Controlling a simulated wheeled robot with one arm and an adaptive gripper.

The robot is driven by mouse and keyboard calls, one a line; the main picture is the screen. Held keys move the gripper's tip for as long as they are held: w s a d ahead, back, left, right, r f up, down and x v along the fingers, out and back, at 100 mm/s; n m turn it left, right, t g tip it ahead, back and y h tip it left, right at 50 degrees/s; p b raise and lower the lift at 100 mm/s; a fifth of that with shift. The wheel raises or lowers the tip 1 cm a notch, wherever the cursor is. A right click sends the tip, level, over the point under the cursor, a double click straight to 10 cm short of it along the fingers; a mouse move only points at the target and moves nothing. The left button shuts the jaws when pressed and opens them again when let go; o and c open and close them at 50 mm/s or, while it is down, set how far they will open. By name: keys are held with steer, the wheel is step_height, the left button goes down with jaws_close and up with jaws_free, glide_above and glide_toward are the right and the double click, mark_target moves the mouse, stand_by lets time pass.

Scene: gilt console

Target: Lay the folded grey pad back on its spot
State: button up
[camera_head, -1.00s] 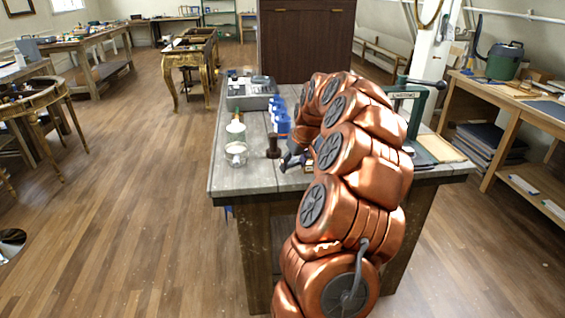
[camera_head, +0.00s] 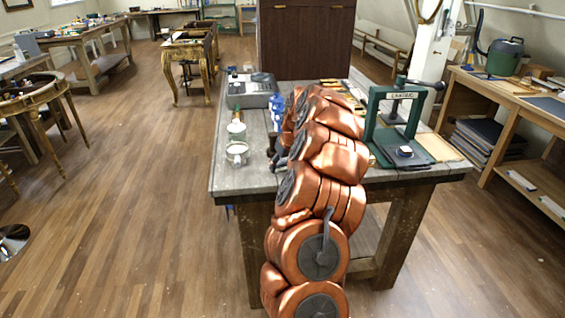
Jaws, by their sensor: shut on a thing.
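My gripper (camera_head: 280,158) is low over the middle of the grey workbench (camera_head: 235,180), mostly hidden behind my copper-coloured arm. Only a small dark part of it shows at the arm's left side. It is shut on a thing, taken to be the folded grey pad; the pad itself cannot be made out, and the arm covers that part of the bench. The pad's spot cannot be told apart in this view.
The bench's front left corner is bare.

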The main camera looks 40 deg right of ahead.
steer(key=shift+f, duration=0.15)
steer(key=shift+f, duration=0.1)
steer(key=shift+f+b, duration=0.15)
steer(key=shift+b, duration=0.15)
steer(key=o, duration=1)
steer(key=shift+r, duration=0.3)
steer(key=shift+b+v, duration=1.25)
steer(key=shift+v, duration=4.75)
